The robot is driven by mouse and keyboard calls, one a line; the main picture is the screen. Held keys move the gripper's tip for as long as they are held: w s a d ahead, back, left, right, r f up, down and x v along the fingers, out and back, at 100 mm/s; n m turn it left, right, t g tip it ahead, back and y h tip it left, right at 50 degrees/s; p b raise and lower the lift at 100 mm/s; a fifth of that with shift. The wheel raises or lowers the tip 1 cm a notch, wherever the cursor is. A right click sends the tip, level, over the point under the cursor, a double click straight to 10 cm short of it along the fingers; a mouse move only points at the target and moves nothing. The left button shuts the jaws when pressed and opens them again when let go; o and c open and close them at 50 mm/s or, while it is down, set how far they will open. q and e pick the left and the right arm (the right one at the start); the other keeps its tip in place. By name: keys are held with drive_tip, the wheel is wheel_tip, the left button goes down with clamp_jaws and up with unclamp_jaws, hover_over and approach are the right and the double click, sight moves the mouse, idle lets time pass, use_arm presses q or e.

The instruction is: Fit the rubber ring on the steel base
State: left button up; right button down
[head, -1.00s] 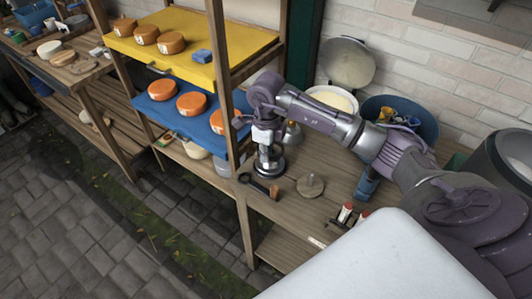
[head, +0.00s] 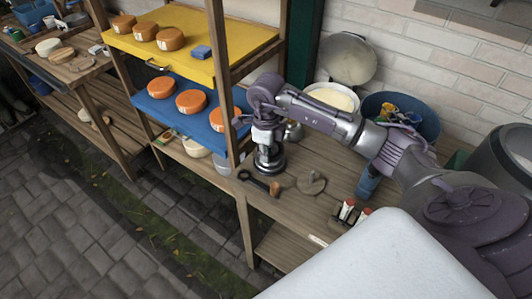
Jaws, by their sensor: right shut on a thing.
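My right gripper (head: 268,143) points straight down over the steel base (head: 270,170), which stands upright on the wooden bench. The gripper is shut, and a dark round piece that looks like the rubber ring (head: 270,157) is at its fingertips, at the top of the base. The ring and base are small and dark here, so I cannot tell whether the ring is seated or only held just above. The gripper and wrist hide part of both. My left gripper is not in view.
A shelf post (head: 220,80) stands just left of the gripper. Yellow (head: 195,62) and blue (head: 208,122) trays hold orange cheeses. A blue tub (head: 425,108) stands behind.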

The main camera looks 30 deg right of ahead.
drive_tip(key=shift+r, duration=0.15)
drive_tip(key=shift+r+p, duration=1)
drive_tip(key=shift+r, duration=0.55)
drive_tip(key=shift+f+b, duration=0.15)
drive_tip(key=shift+b, duration=0.15)
idle(0.7)
drive_tip(key=shift+f, duration=0.2)
drive_tip(key=shift+f+b, duration=1.5)
drive_tip(key=shift+b, duration=0.1)
idle(1.0)
drive_tip(key=shift+r, duration=0.3)
drive_tip(key=shift+r+p, duration=1.1)
drive_tip(key=shift+r, duration=0.45)
